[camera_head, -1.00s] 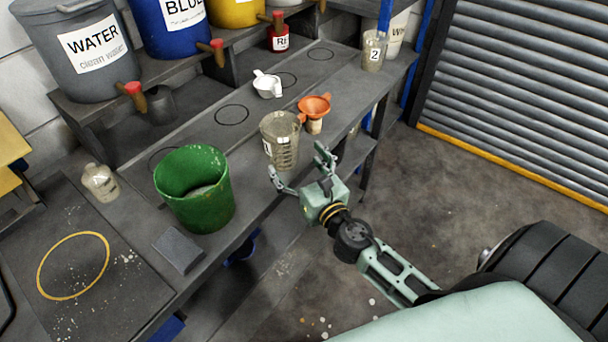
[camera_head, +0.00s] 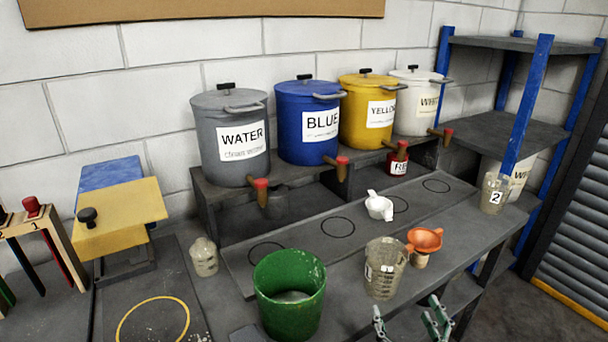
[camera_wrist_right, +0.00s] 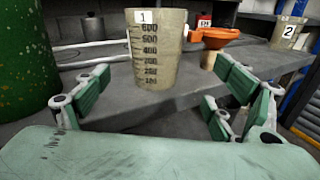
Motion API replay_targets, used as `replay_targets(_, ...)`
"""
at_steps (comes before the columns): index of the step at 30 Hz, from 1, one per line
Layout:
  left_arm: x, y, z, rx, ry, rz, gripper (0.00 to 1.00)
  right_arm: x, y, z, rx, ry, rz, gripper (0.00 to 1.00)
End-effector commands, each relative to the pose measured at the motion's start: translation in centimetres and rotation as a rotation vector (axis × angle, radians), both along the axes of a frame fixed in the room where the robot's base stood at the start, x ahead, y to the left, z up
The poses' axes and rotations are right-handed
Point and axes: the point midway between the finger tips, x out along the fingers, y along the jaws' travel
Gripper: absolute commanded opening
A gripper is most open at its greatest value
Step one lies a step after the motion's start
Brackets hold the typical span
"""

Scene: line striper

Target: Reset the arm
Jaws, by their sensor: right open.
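My right gripper (camera_head: 410,322) is at the bottom edge of the head view, in front of the bench, with only its fingertips showing. In the right wrist view my right gripper (camera_wrist_right: 165,98) has its fingers spread wide with nothing between them. The measuring cup labelled 1 (camera_head: 385,270) stands upright on the bench just beyond the fingers; it also fills the middle of the right wrist view (camera_wrist_right: 157,50). The gripper is apart from it. My left gripper is not in view.
A green bucket (camera_head: 289,300) stands left of the cup. An orange funnel (camera_head: 425,239) sits at its right. Cup 2 (camera_head: 494,195) stands at the bench's right end. Labelled tanks, including the water tank (camera_head: 232,140), line the back shelf.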

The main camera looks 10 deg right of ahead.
Motion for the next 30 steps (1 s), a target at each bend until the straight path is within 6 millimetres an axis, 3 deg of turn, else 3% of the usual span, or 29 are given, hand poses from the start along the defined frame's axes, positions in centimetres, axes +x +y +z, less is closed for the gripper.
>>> replay_targets(4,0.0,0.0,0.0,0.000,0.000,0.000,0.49,-1.5,-2.2,-0.4,0.402,0.011,-0.163,0.87)
replay_targets(8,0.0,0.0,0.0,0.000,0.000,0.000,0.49,-4.8,-4.1,-3.3,1.000,0.034,-0.431,0.87)
replay_targets(12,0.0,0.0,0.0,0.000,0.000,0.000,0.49,-9.6,-3.1,-7.6,1.571,0.068,-0.760,0.87)
replay_targets(15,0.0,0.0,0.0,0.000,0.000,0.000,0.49,-12.7,-1.1,-9.8,1.841,0.092,-0.971,0.87)
replay_targets(21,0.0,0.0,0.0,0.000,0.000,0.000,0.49,-18.1,3.4,-12.0,2.169,0.137,-1.343,0.87)
replay_targets(27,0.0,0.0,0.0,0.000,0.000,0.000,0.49,-23.1,7.9,-12.4,2.338,0.178,-1.706,0.87)
replay_targets(30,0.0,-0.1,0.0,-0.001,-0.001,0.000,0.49,-22.5,7.9,-15.0,2.324,0.175,-1.724,0.87)
